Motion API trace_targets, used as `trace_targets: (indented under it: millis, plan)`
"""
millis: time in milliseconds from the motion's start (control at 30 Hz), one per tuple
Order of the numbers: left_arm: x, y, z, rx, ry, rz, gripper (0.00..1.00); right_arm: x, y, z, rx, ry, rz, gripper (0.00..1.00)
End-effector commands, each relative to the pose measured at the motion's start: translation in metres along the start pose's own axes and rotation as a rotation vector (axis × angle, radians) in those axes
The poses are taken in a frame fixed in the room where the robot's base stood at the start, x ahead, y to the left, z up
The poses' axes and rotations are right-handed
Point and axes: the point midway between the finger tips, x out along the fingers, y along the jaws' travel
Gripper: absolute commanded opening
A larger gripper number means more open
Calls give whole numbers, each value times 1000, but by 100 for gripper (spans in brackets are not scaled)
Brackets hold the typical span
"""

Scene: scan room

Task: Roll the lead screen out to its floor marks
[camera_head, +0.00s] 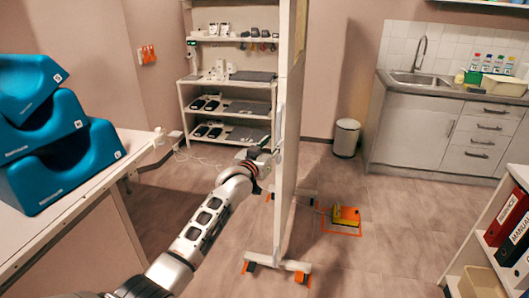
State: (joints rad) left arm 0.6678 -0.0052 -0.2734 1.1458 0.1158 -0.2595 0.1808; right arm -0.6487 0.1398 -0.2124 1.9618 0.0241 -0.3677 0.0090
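The lead screen (288,130) stands upright in the middle of the head view, seen nearly edge-on. Its near foot (278,263) and its far foot (306,194) rest on the floor. Small orange patches show by the ends of the near foot; I cannot tell whether they are floor marks or parts of the foot. My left gripper (268,157) is at the screen's left edge, at mid height, by what looks like a handle. Its fingers are too small and hidden to tell whether they are open or touching. My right gripper is not in view.
Shelves (236,84) stand behind left, a white bin (346,138) and sink cabinet (440,140) behind right. A counter with blue cushions (60,150) is left, a binder shelf (480,245) right.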

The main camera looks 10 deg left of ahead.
Motion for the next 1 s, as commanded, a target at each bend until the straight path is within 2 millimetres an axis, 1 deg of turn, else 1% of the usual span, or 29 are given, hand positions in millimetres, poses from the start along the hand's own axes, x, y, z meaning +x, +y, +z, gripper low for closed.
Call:
trace_targets:
  millis: [33,200,400,600,867,933,1000]
  plan:
    - [-8,0,1,0,1,0,30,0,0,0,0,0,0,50]
    - [-30,0,1,-1,0,0,30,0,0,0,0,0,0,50]
    - [-50,0,1,-1,-1,-1,30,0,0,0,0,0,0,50]
    - [-58,0,1,0,-1,-1,30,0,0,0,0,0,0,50]
    - [-58,0,0,0,-1,-1,30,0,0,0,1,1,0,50]
    - [-59,0,3,0,-4,-1,30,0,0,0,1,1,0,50]
    - [-65,0,14,1,-15,-1,30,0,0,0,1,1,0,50]
